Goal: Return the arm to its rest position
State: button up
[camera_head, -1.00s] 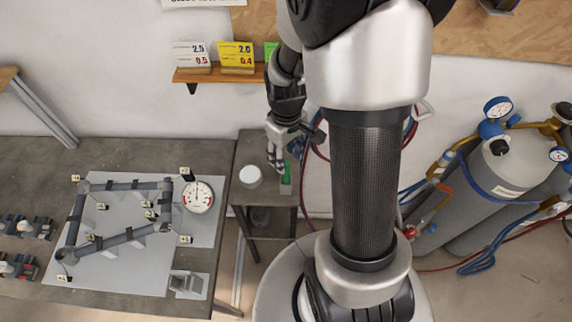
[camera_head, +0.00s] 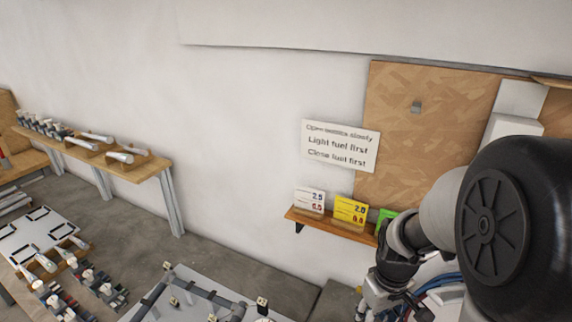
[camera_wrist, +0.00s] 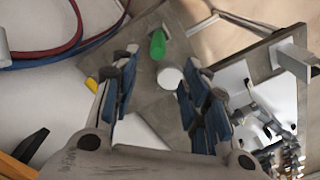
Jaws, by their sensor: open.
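My gripper (camera_wrist: 155,95) is open and empty in the wrist view, its two blue-padded fingers spread apart. Beyond the fingers lie a green object (camera_wrist: 158,45) and a white round object (camera_wrist: 170,77) on a small side table (camera_wrist: 140,70), apart from the gripper. In the head view my gripper (camera_head: 375,305) is partly seen at the bottom, below the small shelf, and its fingertips are hard to make out. My arm fills the right side of that view.
A wall shelf (camera_head: 330,225) holds white, yellow and green cards. The bench with the pipe frame (camera_head: 205,297) is at the bottom. A wooden shelf (camera_head: 110,155) with tools is at the left. Red and blue hoses (camera_wrist: 60,50) lie at the wrist view's upper left.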

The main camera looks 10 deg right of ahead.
jog(key=s+a+r+m+t+b, duration=0.2)
jog(key=s+a+r+t+b, duration=0.2)
jog(key=s+a+r, duration=0.6)
jog(key=s+r, duration=0.2)
jog(key=s, duration=0.1)
jog(key=shift+s+a, duration=0.15)
jog(key=shift+s, duration=0.05)
